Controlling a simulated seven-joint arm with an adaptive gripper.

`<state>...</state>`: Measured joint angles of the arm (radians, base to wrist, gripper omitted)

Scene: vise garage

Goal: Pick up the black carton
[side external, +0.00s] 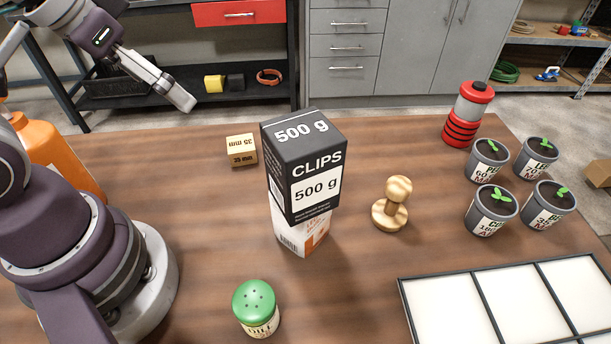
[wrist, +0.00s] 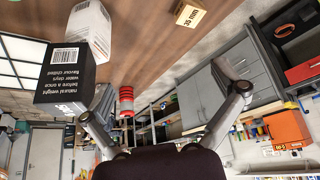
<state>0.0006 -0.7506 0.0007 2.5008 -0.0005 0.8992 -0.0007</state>
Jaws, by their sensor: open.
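The black carton (side external: 304,168) is marked "CLIPS 500 g" and stands upright on top of a white and orange carton (side external: 299,238) on the wooden table. In the wrist view the black carton (wrist: 75,80) is at the left, partly beyond one finger, with the white carton (wrist: 88,28) beside it. My gripper (side external: 180,98) is raised at the upper left in the side view, apart from the cartons. In the wrist view my gripper (wrist: 165,98) has its two fingers spread wide with nothing between them.
A wooden stamp (side external: 394,205) stands right of the cartons and a small wooden block (side external: 241,151) left behind them. A green-lidded shaker (side external: 256,307) is in front. Several potted seedlings (side external: 490,209), a red-and-grey canister (side external: 468,113) and a sectioned tray (side external: 404,294) are at right. An orange bottle (side external: 58,150) is at left.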

